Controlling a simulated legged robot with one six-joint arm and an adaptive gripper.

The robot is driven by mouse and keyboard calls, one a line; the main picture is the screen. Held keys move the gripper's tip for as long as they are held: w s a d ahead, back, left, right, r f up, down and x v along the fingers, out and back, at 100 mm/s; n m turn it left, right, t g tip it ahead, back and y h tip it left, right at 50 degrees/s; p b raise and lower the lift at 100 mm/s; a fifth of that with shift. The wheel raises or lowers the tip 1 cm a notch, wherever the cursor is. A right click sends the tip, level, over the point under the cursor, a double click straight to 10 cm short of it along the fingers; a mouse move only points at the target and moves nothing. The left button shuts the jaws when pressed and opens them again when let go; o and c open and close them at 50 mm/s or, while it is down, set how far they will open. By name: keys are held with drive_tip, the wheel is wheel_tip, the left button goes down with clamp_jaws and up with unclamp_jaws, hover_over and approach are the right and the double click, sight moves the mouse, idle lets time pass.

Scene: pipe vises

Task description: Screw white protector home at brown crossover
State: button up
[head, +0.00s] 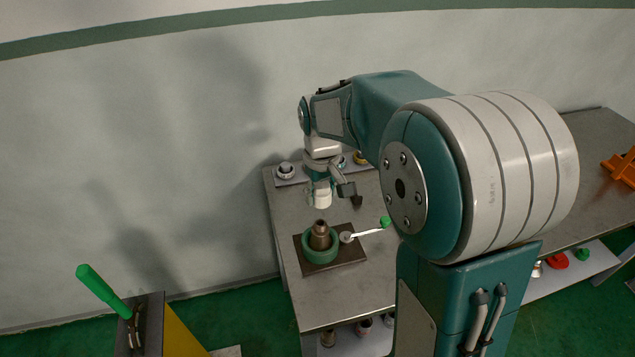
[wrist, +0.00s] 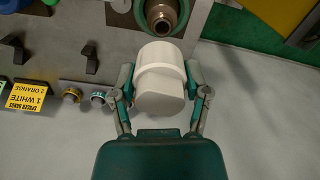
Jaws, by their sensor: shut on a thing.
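The white protector (wrist: 158,55) is a stepped cylinder held between the two fingers of my gripper (wrist: 160,84) in the wrist view. In the head view the protector (head: 322,196) hangs below my gripper, above the table and apart from the crossover. The brown crossover (head: 320,236) stands upright in a green round vise (head: 321,250) on a dark base plate. In the wrist view the crossover (wrist: 162,14) shows its open round end at the top edge, beyond the protector. The protector's far end is hidden from me.
A vise handle with a green knob (head: 385,221) sticks out to the right of the vise. A yellow spacer-band sign (wrist: 27,97) and small banded posts (wrist: 72,96) stand to the left in the wrist view. A wall (head: 130,150) stands left of the grey table (head: 345,296).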

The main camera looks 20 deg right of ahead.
sight(320, 222)
drive_tip(key=shift+s+a, duration=0.15)
drive_tip(key=shift+a, duration=0.25)
drive_tip(key=shift+d+f, duration=0.25)
drive_tip(key=shift+f, duration=0.1)
drive_tip(key=shift+d+f, duration=0.15)
drive_tip(key=shift+f, duration=0.55)
drive_tip(key=shift+a+f, duration=0.15)
drive_tip(key=shift+f, duration=0.7)
drive_tip(key=shift+a+f, duration=0.1)
drive_tip(key=shift+f, duration=0.7)
drive_tip(key=shift+d+f, duration=0.1)
drive_tip(key=shift+f, duration=0.15)
drive_tip(key=shift+f, duration=1.5)
drive_tip(key=o, duration=1)
